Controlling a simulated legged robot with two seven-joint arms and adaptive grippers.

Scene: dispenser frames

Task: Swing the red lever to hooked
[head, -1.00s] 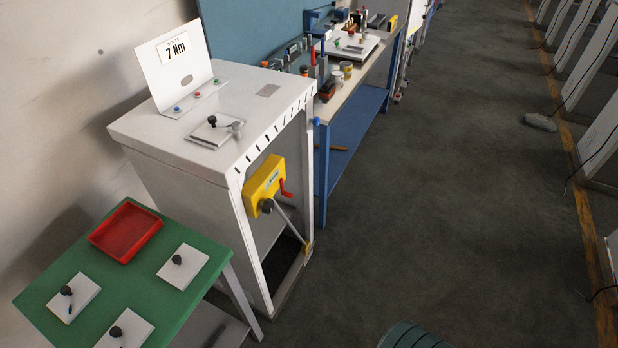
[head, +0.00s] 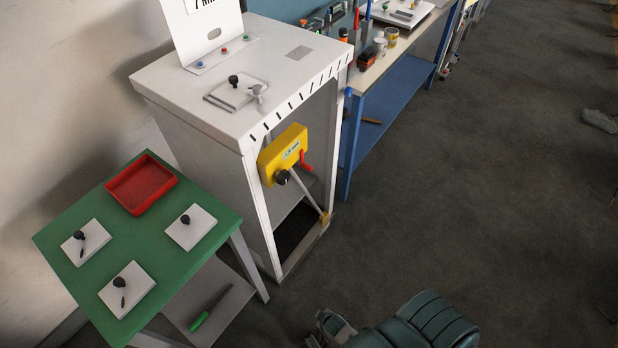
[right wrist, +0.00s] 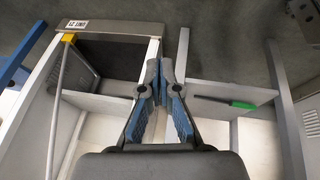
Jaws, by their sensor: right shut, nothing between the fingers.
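The red lever (head: 303,158) is small and sits on the right side of a yellow box (head: 283,155) mounted inside the open front of the white cabinet. Its grip points upward. A black knob (head: 282,177) and a grey rod (head: 306,190) are below the box. My right gripper (head: 332,326) is low in the head view, in front of the cabinet and well apart from the lever. In the right wrist view its fingers (right wrist: 160,82) are together and empty. The lever does not show in that view. My left gripper is not in view.
The white cabinet (head: 200,112) has uprights framing its opening. A green table (head: 140,235) with a red tray (head: 141,184) stands to the left. A green-handled tool (head: 208,310) lies on its lower shelf. A blue workbench (head: 395,105) stands behind.

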